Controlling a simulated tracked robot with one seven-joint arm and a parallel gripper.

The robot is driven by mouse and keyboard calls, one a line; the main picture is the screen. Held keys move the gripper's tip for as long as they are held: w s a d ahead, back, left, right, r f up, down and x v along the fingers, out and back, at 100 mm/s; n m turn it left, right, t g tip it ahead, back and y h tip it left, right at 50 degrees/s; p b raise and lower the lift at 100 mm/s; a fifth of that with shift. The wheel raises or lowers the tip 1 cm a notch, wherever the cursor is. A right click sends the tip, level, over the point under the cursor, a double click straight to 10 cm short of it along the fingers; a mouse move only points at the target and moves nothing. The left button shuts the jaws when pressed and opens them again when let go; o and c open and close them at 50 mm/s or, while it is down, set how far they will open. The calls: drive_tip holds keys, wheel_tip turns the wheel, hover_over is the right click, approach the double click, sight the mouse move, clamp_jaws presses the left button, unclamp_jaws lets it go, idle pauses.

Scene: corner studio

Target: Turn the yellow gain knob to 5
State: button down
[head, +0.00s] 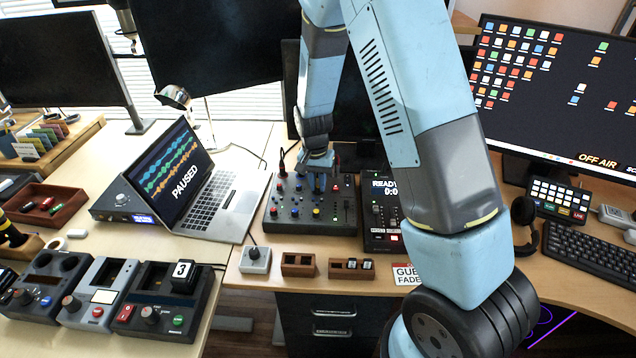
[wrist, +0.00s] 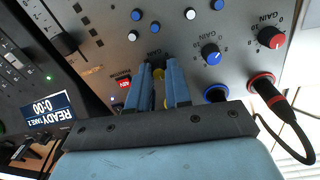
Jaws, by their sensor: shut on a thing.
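The mixer (head: 285,215) is a dark grey panel with coloured knobs on the desk, in the middle of the head view. My gripper (head: 318,172) points down onto its upper part. In the wrist view my gripper (wrist: 164,75) has its two blue fingers shut around the yellow gain knob (wrist: 158,88), of which only a narrow strip shows between them. The knob's pointer and most of its scale are hidden, so I cannot read its setting. Alongside are the blue gain knob (wrist: 211,55) and the red gain knob (wrist: 270,38).
A black cable plugs into the red-ringed socket (wrist: 262,84) beside the knobs. A laptop (head: 205,190) reading PAUSED stands left of the mixer. A recorder screen (head: 384,188) reading READY is close on its right. Small wooden holders (head: 298,264) sit in front.

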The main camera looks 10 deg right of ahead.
drive_tip(key=shift+w, duration=0.15)
drive_tip(key=c, duration=1.1)
unclamp_jaws()
drive_tip(key=shift+o, duration=0.2)
drive_tip(key=shift+r, duration=0.1)
wheel_tip(320, 180, up, 14)
drive_tip(key=shift+a+f, duration=0.25)
drive_tip(key=shift+a, duration=0.15)
